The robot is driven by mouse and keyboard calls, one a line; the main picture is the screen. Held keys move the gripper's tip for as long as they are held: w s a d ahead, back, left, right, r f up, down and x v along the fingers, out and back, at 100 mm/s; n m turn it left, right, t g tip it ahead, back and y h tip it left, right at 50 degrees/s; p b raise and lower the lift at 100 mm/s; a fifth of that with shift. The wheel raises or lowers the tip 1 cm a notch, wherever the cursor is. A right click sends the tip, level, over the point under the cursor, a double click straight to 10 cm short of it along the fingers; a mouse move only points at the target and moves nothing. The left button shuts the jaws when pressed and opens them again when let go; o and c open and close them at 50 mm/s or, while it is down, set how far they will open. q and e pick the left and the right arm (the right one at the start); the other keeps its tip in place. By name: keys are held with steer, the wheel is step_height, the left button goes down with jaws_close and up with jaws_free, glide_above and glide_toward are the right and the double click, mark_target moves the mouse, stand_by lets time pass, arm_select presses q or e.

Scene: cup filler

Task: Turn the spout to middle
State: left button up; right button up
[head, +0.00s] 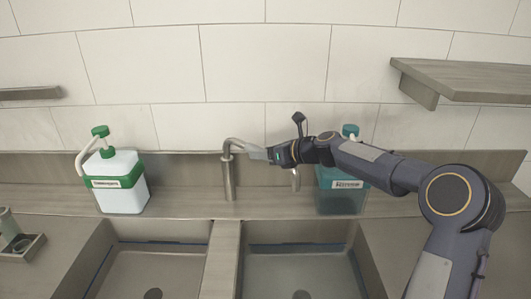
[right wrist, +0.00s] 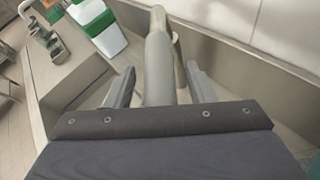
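The metal faucet (head: 229,176) stands behind the divider between the two sinks. Its spout (head: 238,143) bends over at the top and runs to the right, with its tip (head: 296,181) turned down toward the right sink. My right gripper (head: 258,153) is at the spout, hiding its middle part. In the right wrist view the spout (right wrist: 159,65) lies between the two spread fingers of my right gripper (right wrist: 160,82), with a gap on each side. My left gripper is not in view.
A white-and-green pump bottle (head: 122,190) stands left of the faucet. A teal bottle (head: 335,198) stands to the right behind my right arm. The left sink (head: 150,262) and right sink (head: 300,270) look empty. A shelf (head: 465,80) juts out at upper right.

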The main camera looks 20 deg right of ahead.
jaws_close()
steer(key=shift+s+a, duration=0.1)
steer(key=shift+a, duration=0.05)
steer(key=shift+s+a+m+t+h, duration=0.3)
steer(key=shift+a+h, duration=0.1)
steer(key=shift+a, duration=0.05)
steer(key=s+a+m+t+h, duration=0.1)
steer(key=a+m+t+h, duration=0.1)
steer(key=a+m+h, duration=0.7)
steer(key=shift+s+a+h, duration=0.35)
steer(key=shift+a+h, duration=0.35)
steer(key=shift+a, duration=1.25)
